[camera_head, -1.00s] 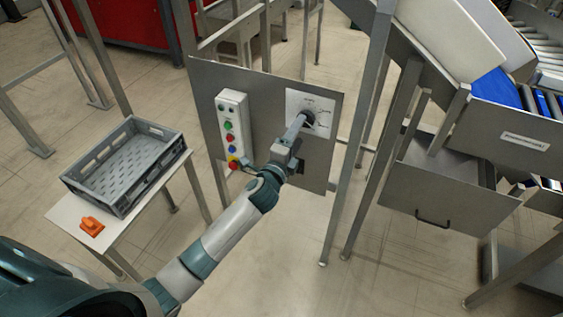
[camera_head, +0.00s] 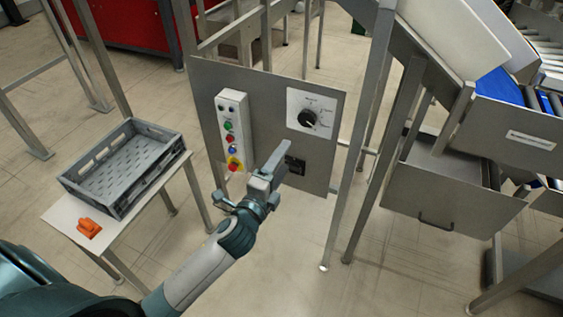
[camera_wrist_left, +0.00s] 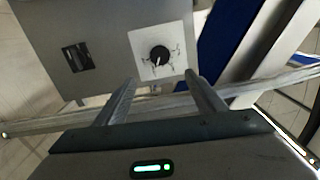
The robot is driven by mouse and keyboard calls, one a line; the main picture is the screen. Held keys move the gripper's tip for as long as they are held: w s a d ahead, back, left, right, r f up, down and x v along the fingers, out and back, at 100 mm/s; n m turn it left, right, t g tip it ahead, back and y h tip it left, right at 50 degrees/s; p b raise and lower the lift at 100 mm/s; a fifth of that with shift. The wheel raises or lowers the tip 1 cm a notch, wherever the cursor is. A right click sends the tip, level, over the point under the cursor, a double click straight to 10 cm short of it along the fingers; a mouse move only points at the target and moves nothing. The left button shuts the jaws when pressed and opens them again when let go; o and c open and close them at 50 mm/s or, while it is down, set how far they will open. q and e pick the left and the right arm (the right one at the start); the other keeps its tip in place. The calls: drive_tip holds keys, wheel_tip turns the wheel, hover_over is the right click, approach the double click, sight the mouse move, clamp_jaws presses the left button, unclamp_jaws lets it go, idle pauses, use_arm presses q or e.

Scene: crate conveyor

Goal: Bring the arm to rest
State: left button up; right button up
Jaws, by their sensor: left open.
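My left gripper (camera_head: 283,155) is in front of the lower part of the grey control panel (camera_head: 268,92), below the rotary knob. It is open and empty, and its two fingers show apart in the left wrist view (camera_wrist_left: 164,95). The black rotary knob (camera_head: 307,118) sits on a white dial plate at the panel's upper right. The knob also shows in the left wrist view (camera_wrist_left: 159,54), beyond the fingers and apart from them. My right gripper is in neither view.
A white button box (camera_head: 232,130) is on the panel's left side. A grey crate (camera_head: 125,165) and an orange object (camera_head: 88,228) are on a small white table at the left. A drawer-like metal bin (camera_head: 450,195) and conveyor frame stand at the right. Posts flank the panel.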

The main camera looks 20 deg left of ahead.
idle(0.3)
use_arm(q)
drive_tip(key=s+a+f+n+g, duration=0.1)
drive_tip(key=s+f+n+g, duration=0.2)
drive_tip(key=f, duration=1.3)
drive_tip(key=s+a+f+n+g, duration=0.2)
drive_tip(key=s+f+n+g, duration=0.15)
drive_tip(key=f, duration=1.35)
drive_tip(key=s+f+n+g, duration=0.3)
drive_tip(key=s+f+g, duration=0.1)
drive_tip(key=s+f, duration=1.05)
drive_tip(key=s+f+n+g, duration=0.2)
drive_tip(key=s+f, duration=0.3)
drive_tip(key=s, duration=0.5)
drive_tip(key=s+f+n+g, duration=0.2)
drive_tip(key=s+f, duration=0.4)
drive_tip(key=s, duration=0.5)
drive_tip(key=s+f+n+g, duration=0.2)
drive_tip(key=s+f, duration=0.4)
drive_tip(key=s, duration=0.5)
drive_tip(key=shift+f+n+y, duration=0.15)
drive_tip(key=shift+n+y, duration=0.15)
drive_tip(key=shift+n, duration=0.25)
drive_tip(key=shift+g, duration=0.25)
drive_tip(key=shift+d, duration=0.1)
